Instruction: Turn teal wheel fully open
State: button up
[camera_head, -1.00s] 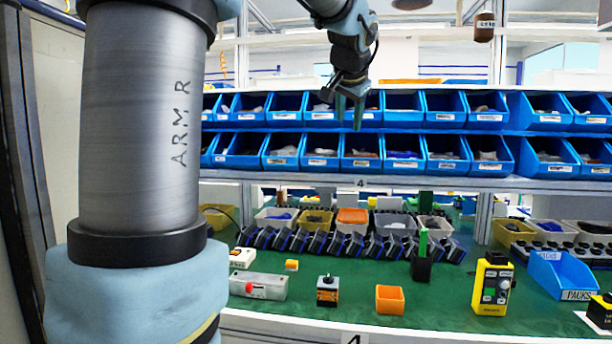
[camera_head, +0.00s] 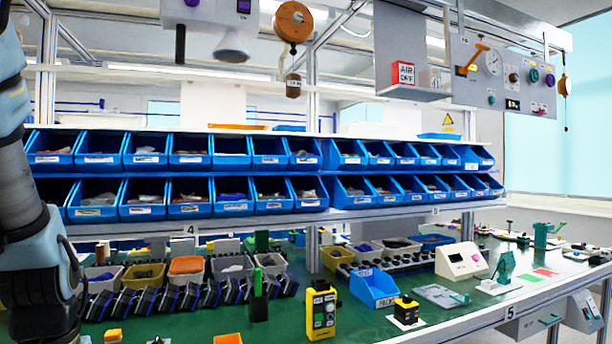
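A small teal wheel (camera_head: 533,75) sits on a pale grey panel (camera_head: 470,85) hung high at the upper right. It is between a dark brownish knob (camera_head: 514,77) and a purple wheel (camera_head: 549,80). The teal wheel is small in the picture, and its turned position cannot be told. My arm shows only in part at the left edge, far from the panel. My gripper is not in view.
The panel also holds an orange lever (camera_head: 478,56) and a round gauge (camera_head: 493,63). A shelf with a red-and-white box (camera_head: 403,73) is left of it. Blue bins (camera_head: 230,152) line the racks. A green bench (camera_head: 280,325) below holds a yellow control box (camera_head: 321,311).

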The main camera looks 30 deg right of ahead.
aim_at(534, 75)
jog(key=l+u, duration=0.1)
jog(key=l, duration=1.1)
jog(key=l+u, duration=0.1)
jog(key=l, duration=0.3)
jog(key=k+l+u, duration=0.1)
jog(key=l, duration=0.3)
jog(key=k+l+u, duration=0.1)
jog(key=l, duration=0.35)
jog(key=k+l+u, duration=0.1)
jog(key=l, duration=0.25)
jog(key=k+l+u, duration=0.1)
jog(key=l, duration=0.3)
jog(key=k+l+u, duration=0.1)
jog(key=k+l, duration=0.15)
jog(key=l, duration=0.15)
jog(key=k+l+u, duration=0.1)
jog(key=l, duration=0.25)
